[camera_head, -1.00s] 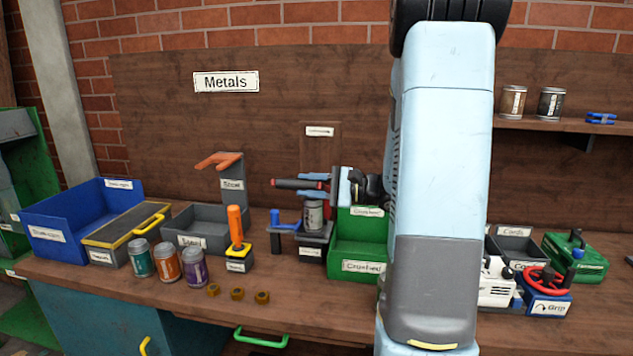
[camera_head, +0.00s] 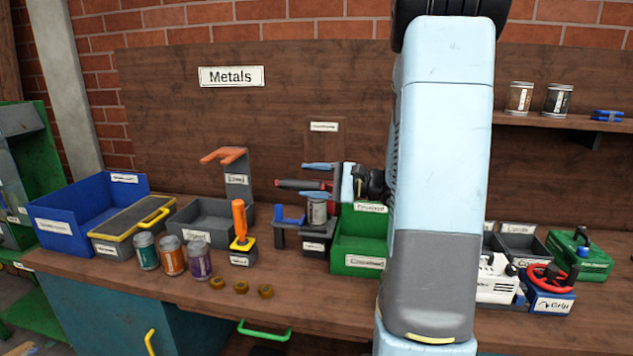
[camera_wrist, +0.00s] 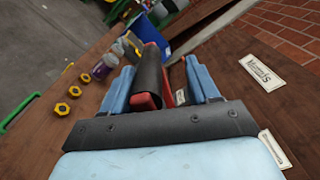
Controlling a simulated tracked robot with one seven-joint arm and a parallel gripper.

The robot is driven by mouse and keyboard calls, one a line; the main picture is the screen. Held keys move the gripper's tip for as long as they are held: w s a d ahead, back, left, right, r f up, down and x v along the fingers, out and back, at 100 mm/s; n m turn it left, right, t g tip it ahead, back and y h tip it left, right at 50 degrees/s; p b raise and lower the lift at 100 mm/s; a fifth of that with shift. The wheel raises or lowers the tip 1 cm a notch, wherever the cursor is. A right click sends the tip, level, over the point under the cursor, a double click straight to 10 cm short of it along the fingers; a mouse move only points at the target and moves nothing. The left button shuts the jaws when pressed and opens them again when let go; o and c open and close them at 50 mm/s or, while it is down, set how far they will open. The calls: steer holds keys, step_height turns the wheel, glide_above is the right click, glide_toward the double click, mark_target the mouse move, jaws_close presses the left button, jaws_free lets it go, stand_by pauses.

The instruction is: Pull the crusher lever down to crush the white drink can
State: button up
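The white drink can (camera_head: 318,212) stands upright in the dark crusher, below the lever. The lever (camera_head: 292,184) has a dark grip with red parts and sticks out to the left, roughly level, above the can. My gripper (camera_head: 317,180) comes in from the right, with one light-blue finger above the lever and one below it. In the wrist view the lever's dark grip (camera_wrist: 149,72) lies between the two spread fingers, with a gap beside the right finger. The can is not visible there. I cannot tell whether the left finger touches the lever.
A green bin (camera_head: 342,260) stands right of the crusher. An orange-handled tool (camera_head: 240,222), a grey bin (camera_head: 222,217), several coloured cans and brass nuts (camera_head: 240,287) are to the left. My arm hides part of the bench.

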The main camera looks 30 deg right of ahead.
steer(key=v, duration=1.3)
steer(key=shift+s+d, duration=0.15)
steer(key=shift+d, duration=0.15)
